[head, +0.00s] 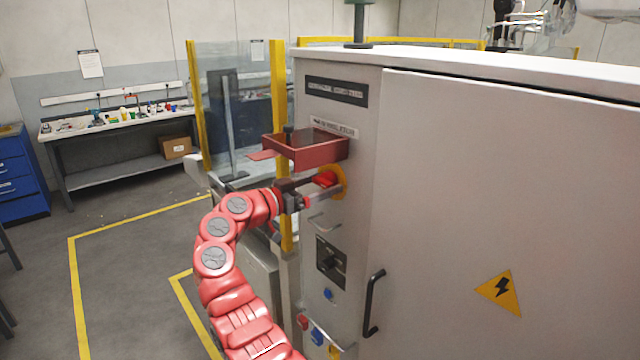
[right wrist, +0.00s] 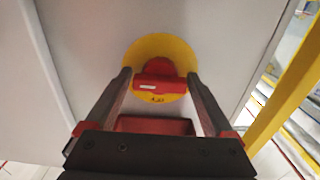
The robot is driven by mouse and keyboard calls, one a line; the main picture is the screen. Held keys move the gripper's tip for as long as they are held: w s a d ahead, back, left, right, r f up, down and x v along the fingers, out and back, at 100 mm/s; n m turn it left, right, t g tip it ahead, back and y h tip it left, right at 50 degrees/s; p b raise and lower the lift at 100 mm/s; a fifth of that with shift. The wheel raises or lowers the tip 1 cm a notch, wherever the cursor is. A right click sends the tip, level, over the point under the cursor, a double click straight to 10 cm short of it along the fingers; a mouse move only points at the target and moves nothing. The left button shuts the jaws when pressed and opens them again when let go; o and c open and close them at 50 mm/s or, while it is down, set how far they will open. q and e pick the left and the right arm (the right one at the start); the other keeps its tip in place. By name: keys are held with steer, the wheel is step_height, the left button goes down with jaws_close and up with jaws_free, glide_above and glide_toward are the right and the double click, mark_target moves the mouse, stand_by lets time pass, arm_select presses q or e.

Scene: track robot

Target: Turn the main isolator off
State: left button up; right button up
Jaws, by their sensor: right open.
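The main isolator is a red rotary handle (head: 326,179) on a round yellow plate (head: 339,190), on the narrow face of a grey cabinet. In the right wrist view the red handle (right wrist: 160,84) lies across the picture on the yellow plate (right wrist: 150,50), with a white mark near its left end. My right gripper (head: 318,190) is open. In the wrist view its fingertips (right wrist: 158,76) stand either side of the handle; I cannot tell if they touch it. A red box-like frame (head: 321,152) sticks out just above the handle. My left gripper is not in view.
The grey cabinet (head: 480,200) fills the right, with a black door handle (head: 374,303). Below the isolator are a black switch (head: 331,262) and coloured sockets (head: 317,337). A yellow-posted guard panel (head: 235,110) stands left of it.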

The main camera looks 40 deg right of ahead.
steer(key=c, duration=1)
steer(key=shift+c, duration=0.2)
